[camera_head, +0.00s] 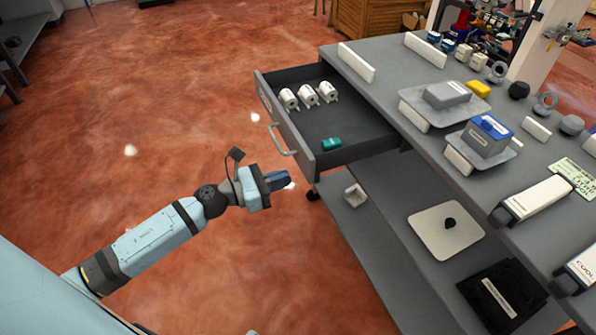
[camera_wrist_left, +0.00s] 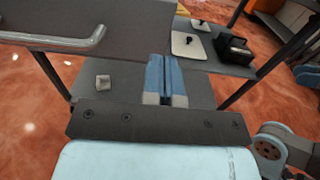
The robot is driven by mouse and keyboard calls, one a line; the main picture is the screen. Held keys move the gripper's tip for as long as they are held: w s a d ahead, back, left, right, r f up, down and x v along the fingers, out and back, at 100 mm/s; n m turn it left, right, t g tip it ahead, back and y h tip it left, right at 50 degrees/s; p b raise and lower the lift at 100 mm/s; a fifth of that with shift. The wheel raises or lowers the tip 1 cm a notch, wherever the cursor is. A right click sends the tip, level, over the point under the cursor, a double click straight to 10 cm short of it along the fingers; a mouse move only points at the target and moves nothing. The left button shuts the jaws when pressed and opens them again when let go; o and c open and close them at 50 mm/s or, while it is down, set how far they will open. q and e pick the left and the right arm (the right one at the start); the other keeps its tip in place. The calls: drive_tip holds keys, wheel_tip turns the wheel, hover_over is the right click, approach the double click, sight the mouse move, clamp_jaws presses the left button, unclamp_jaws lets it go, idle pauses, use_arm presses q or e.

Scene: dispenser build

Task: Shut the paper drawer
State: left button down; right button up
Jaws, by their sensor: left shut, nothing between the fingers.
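The grey drawer (camera_head: 276,118) stands pulled out from the workbench toward the left in the head view. It holds several white rolls (camera_head: 308,96) and a teal item (camera_head: 331,144). A metal bar handle (camera_head: 283,141) is on its front. My left gripper (camera_head: 284,181) is shut and empty, in front of the drawer and apart from the handle. In the left wrist view the drawer front (camera_wrist_left: 125,20) with its handle (camera_wrist_left: 60,42) is at the upper left, and the shut blue fingers (camera_wrist_left: 165,82) are to its lower right. My right gripper is not in view.
The workbench top (camera_head: 395,75) carries boxes, trays and a blue-lidded container (camera_head: 487,134). The lower shelf (camera_head: 385,215) holds a small white piece (camera_head: 355,195), a white plate (camera_head: 446,232) and a black tray (camera_head: 503,297). The red floor left of the drawer is clear.

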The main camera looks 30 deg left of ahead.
sight(385, 145)
use_arm(q)
drive_tip(key=x, duration=0.4)
drive_tip(key=shift+w+d, duration=0.1)
drive_tip(key=shift+w, duration=0.1)
drive_tip(key=shift+w+d, duration=0.2)
drive_tip(key=shift+d, duration=0.05)
drive_tip(key=x, duration=2.2)
drive_tip(key=shift+w+d, duration=0.1)
drive_tip(key=shift+d, duration=0.1)
drive_tip(key=shift+w+d, duration=0.2)
drive_tip(key=shift+w+r, duration=0.1)
drive_tip(key=shift+r, duration=0.05)
